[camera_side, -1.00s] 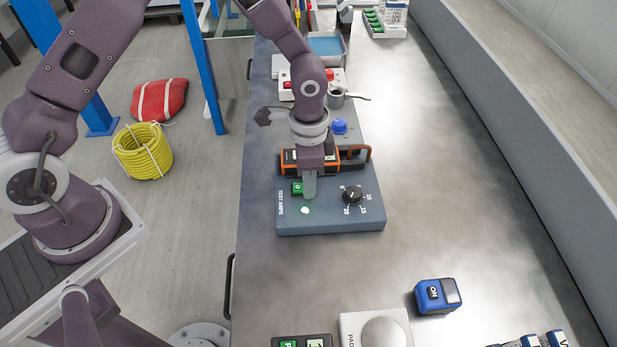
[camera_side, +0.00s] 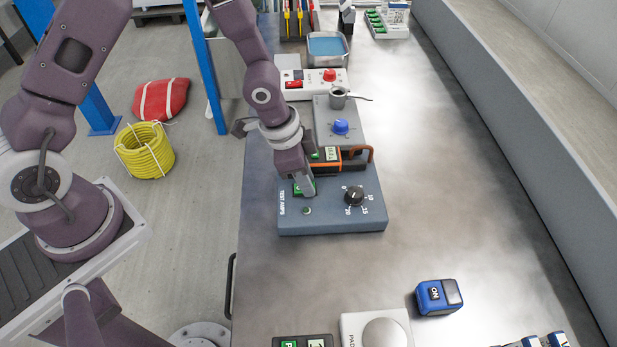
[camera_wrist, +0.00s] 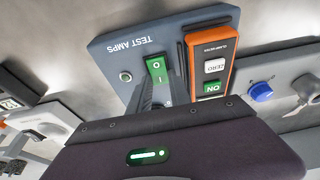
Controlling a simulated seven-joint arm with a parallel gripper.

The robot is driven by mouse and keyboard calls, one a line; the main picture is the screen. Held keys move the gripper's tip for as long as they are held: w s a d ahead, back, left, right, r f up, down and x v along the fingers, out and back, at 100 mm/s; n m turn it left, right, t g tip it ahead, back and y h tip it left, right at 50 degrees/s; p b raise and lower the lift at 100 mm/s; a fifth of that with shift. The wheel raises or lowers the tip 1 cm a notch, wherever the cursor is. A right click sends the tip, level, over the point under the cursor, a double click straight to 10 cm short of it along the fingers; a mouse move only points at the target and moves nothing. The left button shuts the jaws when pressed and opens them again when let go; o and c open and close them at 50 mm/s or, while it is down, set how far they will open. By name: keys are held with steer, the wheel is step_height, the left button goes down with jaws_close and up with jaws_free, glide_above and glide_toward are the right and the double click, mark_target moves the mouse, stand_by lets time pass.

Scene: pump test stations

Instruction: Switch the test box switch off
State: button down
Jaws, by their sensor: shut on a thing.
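The blue-grey test box (camera_side: 335,222), marked TEST AMPS, sits on the bench with a numbered black dial (camera_side: 354,196). Its green rocker switch (camera_wrist: 156,68), marked O and I, shows in the wrist view, partly covered by my fingers. My gripper (camera_side: 309,194) points down at the switch from above, fingers together; it also shows in the wrist view (camera_wrist: 157,92). The fingertips are at the I end and appear to touch the switch. The round lamp (camera_side: 307,210) beside the switch looks dark green and unlit; it also shows in the wrist view (camera_wrist: 125,76).
An orange clamp meter (camera_side: 352,163) lies directly behind the switch, close to my fingers.

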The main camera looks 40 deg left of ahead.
mark_target(296, 188)
stand_by(0.3)
steer(key=c, duration=1.5)
jaws_free()
steer(key=v, duration=0.7)
steer(key=shift+s+a, duration=0.1)
steer(key=shift+r, duration=0.1)
steer(key=s+a+r+n+t+y, duration=0.25)
steer(key=a+r, duration=0.35)
steer(key=r, duration=0.4)
steer(key=s+r+n, duration=0.2)
steer(key=s+r, duration=0.1)
steer(key=s, duration=0.2)
steer(key=s+a+r+n, duration=0.1)
steer(key=s+r+n, duration=0.1)
steer(key=s+r, duration=0.2)
steer(key=s+r+n+t, duration=0.1)
steer(key=s+r, duration=0.3)
steer(key=s, duration=0.4)
steer(key=shift+a+r+n, duration=0.1)
steer(key=shift+a+n, duration=0.2)
steer(key=shift+n, duration=0.45)
